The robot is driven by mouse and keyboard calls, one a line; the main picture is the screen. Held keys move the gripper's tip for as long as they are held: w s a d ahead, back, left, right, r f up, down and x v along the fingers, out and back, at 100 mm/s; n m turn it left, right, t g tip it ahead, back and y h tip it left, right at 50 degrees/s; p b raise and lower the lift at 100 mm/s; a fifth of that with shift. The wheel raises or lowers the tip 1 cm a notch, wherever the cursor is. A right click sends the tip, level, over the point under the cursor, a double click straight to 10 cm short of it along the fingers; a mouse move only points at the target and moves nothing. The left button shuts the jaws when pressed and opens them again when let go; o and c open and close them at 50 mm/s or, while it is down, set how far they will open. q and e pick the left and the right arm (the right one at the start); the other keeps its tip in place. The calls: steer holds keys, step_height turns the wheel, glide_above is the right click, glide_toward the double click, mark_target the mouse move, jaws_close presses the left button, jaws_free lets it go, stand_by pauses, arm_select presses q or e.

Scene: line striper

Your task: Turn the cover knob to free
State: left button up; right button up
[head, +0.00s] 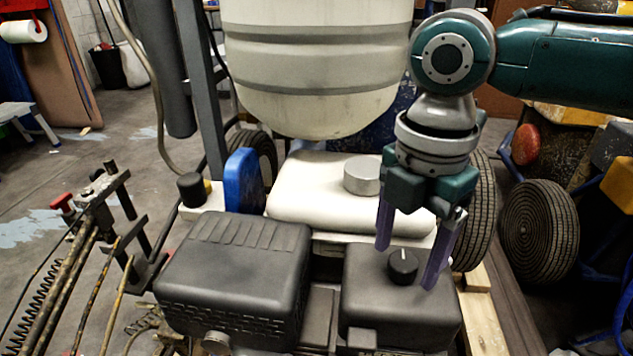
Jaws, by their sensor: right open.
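The cover knob (403,267) is a small round black knob with a white mark on its top. It sits on top of the dark grey engine cover (400,318) at the lower right of the machine. My right gripper (408,268) is open and points down, with one purple finger behind and left of the knob and the other at its right. The fingertips are close to the knob; I cannot tell whether they touch it. My left gripper is not in view.
A white tank with a silver cap (362,178) lies behind the covers. A larger dark cover (235,270) is to the left, with a blue part (243,182) behind it. A big pale drum (316,62) hangs above. Tyres (540,232) stand at the right.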

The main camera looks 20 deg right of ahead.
steer(key=shift+f, duration=0.35)
jaws_close()
stand_by(0.4)
